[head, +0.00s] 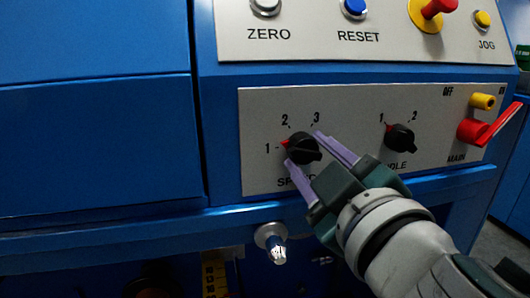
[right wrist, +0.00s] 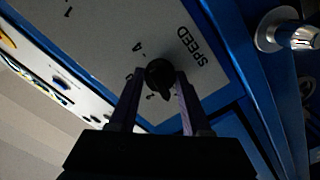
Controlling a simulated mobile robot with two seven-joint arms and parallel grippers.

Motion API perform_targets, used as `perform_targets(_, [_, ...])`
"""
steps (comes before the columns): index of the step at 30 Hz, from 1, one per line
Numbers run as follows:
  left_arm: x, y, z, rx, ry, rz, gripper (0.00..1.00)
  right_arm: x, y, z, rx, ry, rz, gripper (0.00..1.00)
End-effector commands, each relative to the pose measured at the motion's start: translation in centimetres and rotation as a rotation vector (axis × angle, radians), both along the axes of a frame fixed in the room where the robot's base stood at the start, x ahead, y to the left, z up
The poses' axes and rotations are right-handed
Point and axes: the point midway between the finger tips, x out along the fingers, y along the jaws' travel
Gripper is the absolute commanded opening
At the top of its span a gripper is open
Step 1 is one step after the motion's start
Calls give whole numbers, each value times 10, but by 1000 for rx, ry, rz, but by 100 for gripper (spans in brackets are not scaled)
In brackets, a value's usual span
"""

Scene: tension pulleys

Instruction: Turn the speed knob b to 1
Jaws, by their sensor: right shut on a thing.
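The black speed knob (head: 304,151) sits on the grey lower panel (head: 350,110), above a SPEED label partly hidden by my gripper. Its red pointer is at the left, slightly up, close to the mark 1; marks 2 and 3 are above it. My right gripper (head: 303,147) has its purple fingers on either side of this knob and is shut on it. In the right wrist view the knob (right wrist: 159,74) is between the fingertips, with SPEED readable beside it. My left gripper is not in view.
The second knob (head: 399,138), marked 1 and 2, is to the right, close to my gripper. Further right is the red MAIN handle (head: 485,130). The upper panel has the ZERO button (head: 266,6), RESET button (head: 355,8) and JOG button (head: 482,19). A silver fitting (head: 271,241) juts out below.

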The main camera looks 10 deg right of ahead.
Motion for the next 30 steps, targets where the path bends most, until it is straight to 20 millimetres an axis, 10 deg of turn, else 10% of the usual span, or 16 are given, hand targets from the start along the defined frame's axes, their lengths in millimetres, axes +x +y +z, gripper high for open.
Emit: perform_targets(30, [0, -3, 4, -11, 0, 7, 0, 0, 0, 1, -279, -10, 1, 0])
